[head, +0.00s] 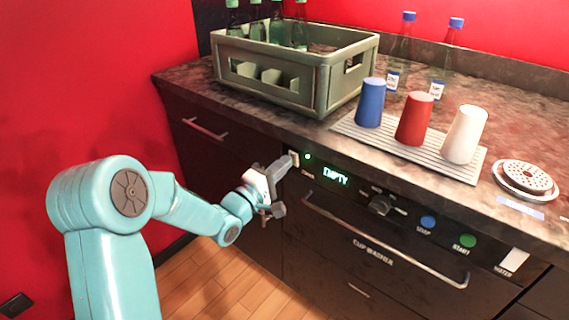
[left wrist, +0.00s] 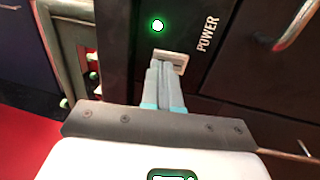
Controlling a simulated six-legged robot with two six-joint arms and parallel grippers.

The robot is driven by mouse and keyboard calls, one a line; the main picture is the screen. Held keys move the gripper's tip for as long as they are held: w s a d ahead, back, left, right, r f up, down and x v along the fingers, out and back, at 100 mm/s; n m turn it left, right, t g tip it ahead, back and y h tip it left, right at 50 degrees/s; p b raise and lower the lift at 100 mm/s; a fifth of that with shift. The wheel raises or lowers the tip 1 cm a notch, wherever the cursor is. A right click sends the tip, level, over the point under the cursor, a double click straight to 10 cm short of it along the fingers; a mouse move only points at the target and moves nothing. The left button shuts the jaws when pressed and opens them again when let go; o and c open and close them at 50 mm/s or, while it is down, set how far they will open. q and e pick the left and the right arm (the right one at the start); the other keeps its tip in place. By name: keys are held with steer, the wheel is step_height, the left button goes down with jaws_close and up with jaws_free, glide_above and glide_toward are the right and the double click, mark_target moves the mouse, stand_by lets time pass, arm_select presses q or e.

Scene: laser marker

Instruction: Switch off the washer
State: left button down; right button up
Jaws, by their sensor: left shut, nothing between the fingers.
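The cup washer (head: 372,243) is a dark built-in front under the counter, with a lit display (head: 335,176) reading EMPTY. Its power switch (left wrist: 171,60) is a pale rocker beside the word POWER in the left wrist view. The power light (left wrist: 157,25) glows green there, and it also glows in the head view (head: 308,156). My left gripper (head: 287,160) is shut and empty, with its fingertips at the switch. In the left wrist view the fingertips (left wrist: 163,68) overlap the switch's lower edge; I cannot tell whether they press it. My right gripper is not in view.
The panel also has a knob (head: 380,205), a blue button (head: 428,222) and a green START button (head: 467,241). A handle bar (head: 385,245) juts out below. On the counter stand a bottle crate (head: 290,75), several cups on a ribbed mat (head: 400,150), and bottles.

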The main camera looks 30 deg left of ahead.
arm_select(q)
steer(key=shift+w+r, duration=0.1)
steer(key=shift+w, duration=0.45)
steer(key=shift+r, duration=0.1)
steer(key=r+p, duration=0.1)
steer(key=p, duration=0.1)
steer(key=g+p, duration=0.1)
steer(key=p, duration=0.1)
steer(key=shift+w+d+r+g, duration=0.1)
steer(key=shift+w+r+g, duration=0.2)
steer(key=shift+r, duration=0.1)
steer(key=shift+f+b, duration=0.4)
steer(key=shift+f, duration=0.1)
steer(key=shift+r, duration=0.1)
